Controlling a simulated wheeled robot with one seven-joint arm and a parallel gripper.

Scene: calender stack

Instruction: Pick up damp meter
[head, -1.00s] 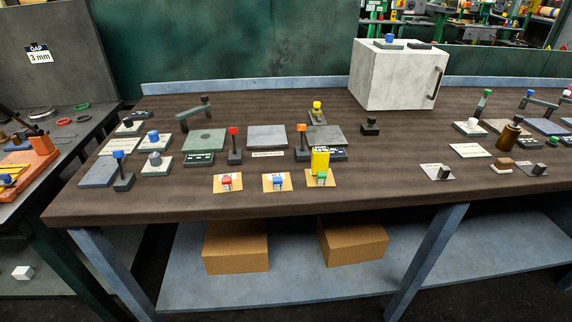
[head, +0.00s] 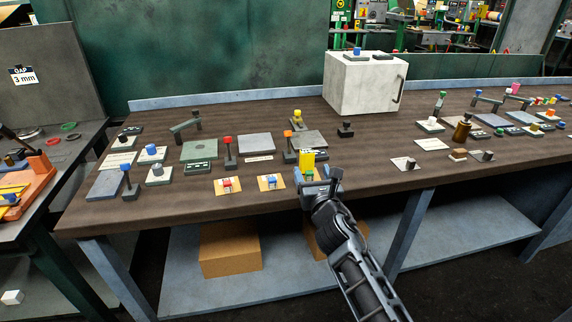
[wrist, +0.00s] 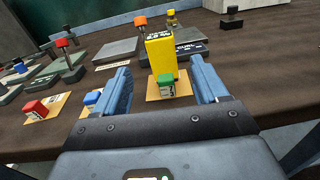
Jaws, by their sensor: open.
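The damp meter appears to be the upright yellow block (head: 307,159) near the front edge of the bench. In the wrist view the yellow block (wrist: 160,54) has a dark label with small print on its top. A green cube (wrist: 166,85) marked with a digit stands in front of it on a tan card (wrist: 155,94). My gripper (head: 322,180) is at the bench's front edge, just in front of the block. In the wrist view my gripper (wrist: 160,76) is open, its blue fingers apart, with the block and cube seen between them. Neither is visibly held.
Red (head: 227,184) and blue (head: 270,181) cubes on tan cards stand left of the yellow block. An orange-topped post (head: 288,145) and a dark labelled block (wrist: 190,48) are close behind. A white cabinet (head: 360,85) stands at the back. Bare bench lies right of the block.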

